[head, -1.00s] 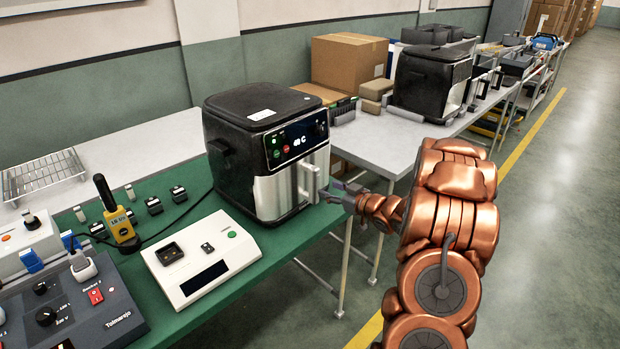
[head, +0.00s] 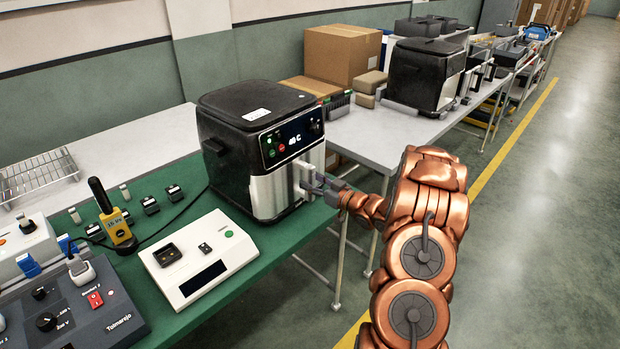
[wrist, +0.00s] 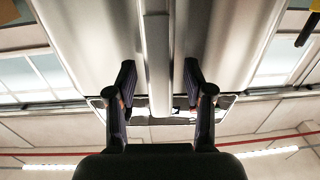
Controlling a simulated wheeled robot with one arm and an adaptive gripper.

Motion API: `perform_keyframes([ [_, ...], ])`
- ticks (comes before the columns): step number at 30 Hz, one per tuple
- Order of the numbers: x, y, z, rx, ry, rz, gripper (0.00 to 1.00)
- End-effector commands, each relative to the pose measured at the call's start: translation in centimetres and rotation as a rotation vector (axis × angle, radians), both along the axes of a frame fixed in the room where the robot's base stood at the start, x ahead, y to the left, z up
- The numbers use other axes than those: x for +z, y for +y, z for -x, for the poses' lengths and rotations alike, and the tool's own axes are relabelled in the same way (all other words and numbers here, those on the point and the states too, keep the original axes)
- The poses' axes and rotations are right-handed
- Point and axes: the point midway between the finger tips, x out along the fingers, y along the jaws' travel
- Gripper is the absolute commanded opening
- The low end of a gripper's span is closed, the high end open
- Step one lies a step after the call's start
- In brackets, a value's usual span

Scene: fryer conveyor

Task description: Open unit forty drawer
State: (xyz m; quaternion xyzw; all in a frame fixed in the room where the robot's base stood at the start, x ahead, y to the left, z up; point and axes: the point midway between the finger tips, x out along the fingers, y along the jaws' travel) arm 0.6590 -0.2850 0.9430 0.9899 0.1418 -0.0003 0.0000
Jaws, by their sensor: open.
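The fryer unit (head: 262,150) is a black and silver appliance at the corner of the green bench. Its lit display (head: 295,139) appears to read 40 C. Its drawer (head: 272,192) is a silver front panel and looks closed. The pale upright drawer handle (head: 306,177) stands out from the panel. My gripper (head: 308,186) is at the handle, coming from the right. In the wrist view the handle (wrist: 158,65) runs between the two open fingers of my gripper (wrist: 160,85), with a gap on each side. The far side of the handle is hidden.
A white device (head: 215,258), a yellow meter (head: 119,228) and a dark control box (head: 70,305) sit on the green mat (head: 165,212). A second fryer (head: 420,77) and cardboard box (head: 340,57) stand on the tables behind. The floor (head: 530,230) at right is clear.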

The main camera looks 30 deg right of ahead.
Motion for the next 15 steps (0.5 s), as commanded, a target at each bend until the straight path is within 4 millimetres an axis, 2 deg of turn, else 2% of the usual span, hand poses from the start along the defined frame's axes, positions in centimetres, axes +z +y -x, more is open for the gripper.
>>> perform_keyframes([
  [6, 0.02, 0.22, -1.02, 0.0, 0.001, 0.001, 0.52],
  [15, -0.02, 0.24, -1.11, -0.001, 0.0, 0.0, 0.5],
])
